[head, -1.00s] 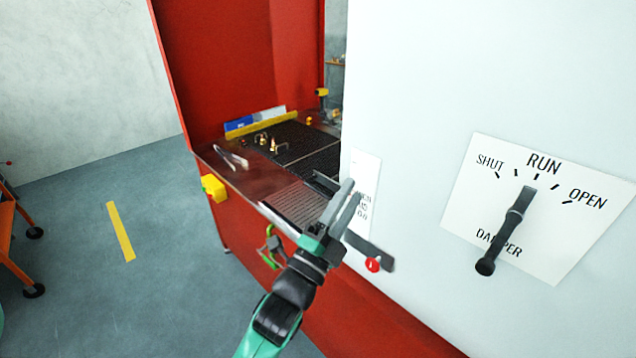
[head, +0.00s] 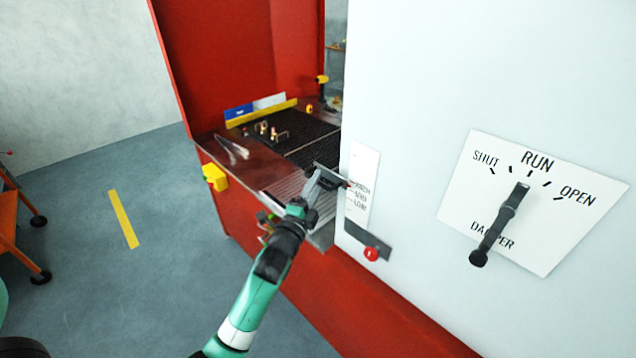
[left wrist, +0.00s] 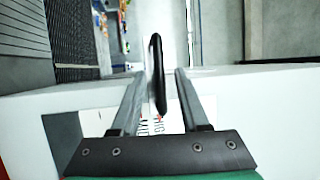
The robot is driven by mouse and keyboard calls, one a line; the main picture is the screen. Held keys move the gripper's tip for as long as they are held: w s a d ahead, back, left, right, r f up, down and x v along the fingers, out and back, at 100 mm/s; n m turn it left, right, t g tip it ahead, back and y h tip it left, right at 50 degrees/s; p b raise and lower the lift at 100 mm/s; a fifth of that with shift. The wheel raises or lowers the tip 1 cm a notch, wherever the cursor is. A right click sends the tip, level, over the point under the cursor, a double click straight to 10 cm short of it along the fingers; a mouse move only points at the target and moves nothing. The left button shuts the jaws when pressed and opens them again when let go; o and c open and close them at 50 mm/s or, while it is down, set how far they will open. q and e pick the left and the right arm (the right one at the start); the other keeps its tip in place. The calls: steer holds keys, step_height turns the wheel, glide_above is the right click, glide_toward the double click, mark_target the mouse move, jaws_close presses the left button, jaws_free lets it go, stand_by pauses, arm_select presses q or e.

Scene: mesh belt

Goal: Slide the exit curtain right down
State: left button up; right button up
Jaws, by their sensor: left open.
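My left gripper (head: 328,180) is at the opening beside the white cabinet wall, above the front of the belt. In the left wrist view its two fingers (left wrist: 155,97) are apart. A dark upright handle (left wrist: 157,62) stands between them there; I cannot tell whether either finger touches it. A white label plate (head: 361,180) with level words, partly legible as HIGH and MID in the left wrist view (left wrist: 90,123), is on the wall beside the gripper. The curtain itself is not clearly seen. My right gripper is not in view.
A dark bracket (head: 371,241) with a red knob (head: 371,254) sits below the plate. The damper lever (head: 503,220) points near RUN on its panel (head: 545,245). Tongs (head: 232,147) and small metal parts lie by the dark mesh belt (head: 315,131).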

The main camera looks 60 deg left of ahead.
arm_select(q)
steer(key=shift+w+a+r, duration=0.1)
steer(key=shift+w+a, duration=0.35)
steer(key=shift+w, duration=0.05)
jaws_close()
stand_by(1.1)
